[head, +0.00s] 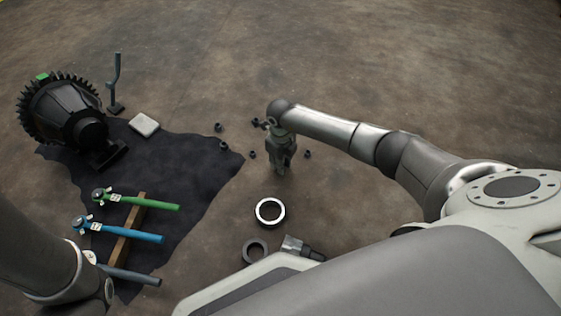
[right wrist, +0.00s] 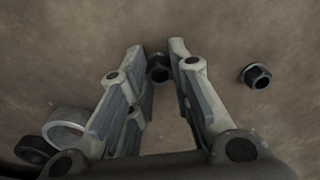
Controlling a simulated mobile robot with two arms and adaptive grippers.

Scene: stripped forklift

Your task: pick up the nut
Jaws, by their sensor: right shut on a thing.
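My right gripper (head: 281,172) points down at the floor in the middle of the head view. In the right wrist view its two fingers (right wrist: 160,62) are shut on a dark nut (right wrist: 158,70) at their tips. In the head view that nut is hidden by the fingers. A second dark nut (right wrist: 256,76) lies on the floor to the right in the right wrist view. Several more nuts lie around the gripper in the head view, one to its right (head: 307,154) and one to its left (head: 252,154). My left gripper is not in view.
A pale ring (head: 258,212) and a darker ring (head: 246,252) lie on the floor near my body. A black cloth (head: 190,170) at left bears green (head: 150,204) and blue (head: 135,234) handled tools across a wooden bar. A black gear unit (head: 62,108) stands behind. The far floor is clear.

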